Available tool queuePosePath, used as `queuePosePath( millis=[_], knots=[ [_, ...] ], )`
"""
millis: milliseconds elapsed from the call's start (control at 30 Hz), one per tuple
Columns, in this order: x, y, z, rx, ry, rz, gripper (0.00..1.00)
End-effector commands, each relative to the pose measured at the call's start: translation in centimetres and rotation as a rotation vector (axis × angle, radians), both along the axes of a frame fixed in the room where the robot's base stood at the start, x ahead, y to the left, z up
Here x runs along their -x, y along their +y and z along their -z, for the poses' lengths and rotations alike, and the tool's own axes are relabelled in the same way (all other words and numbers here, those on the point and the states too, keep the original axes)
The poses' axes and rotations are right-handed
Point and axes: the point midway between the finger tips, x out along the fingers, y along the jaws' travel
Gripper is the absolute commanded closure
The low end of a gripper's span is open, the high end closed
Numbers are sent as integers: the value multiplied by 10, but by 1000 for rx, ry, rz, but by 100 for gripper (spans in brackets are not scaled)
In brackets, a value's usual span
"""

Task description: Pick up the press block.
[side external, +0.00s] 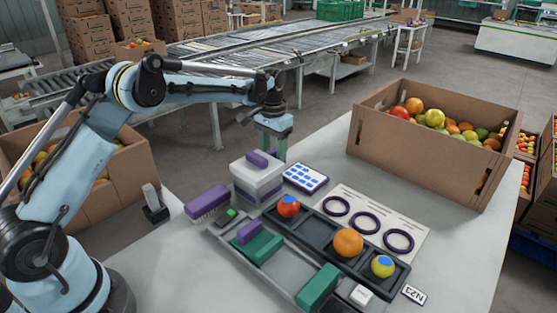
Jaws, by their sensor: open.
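No label marks the press block. A pale grey block with a purple grip on top (258,178) looks most like it and stands at the back left of the work table. A smaller purple piece (249,232) sits by a green pad in the grey tray (217,240) in front of it. My gripper (274,153) is open and points down just behind the pale block, at its upper right. The block hides part of the fingers, and I cannot tell whether they touch it. No object shows between them.
A dark rack (316,238) holds red, orange and yellow-green fruit. A blue-dotted card (306,178) and a white sheet with purple rings (345,205) lie right. A fruit-filled cardboard box (405,155) stands at the back right.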

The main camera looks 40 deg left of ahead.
Motion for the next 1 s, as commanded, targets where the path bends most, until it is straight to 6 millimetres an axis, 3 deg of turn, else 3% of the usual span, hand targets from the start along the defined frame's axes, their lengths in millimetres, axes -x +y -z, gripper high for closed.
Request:
queuePosePath(
  millis=[100,367,733,1000],
  knots=[
    [0,0,12,0,0,0,47],
    [1,0,14,0,0,0,47],
    [1,0,14,0,0,0,100],
    [1,0,12,0,0,0,100]
  ],
)
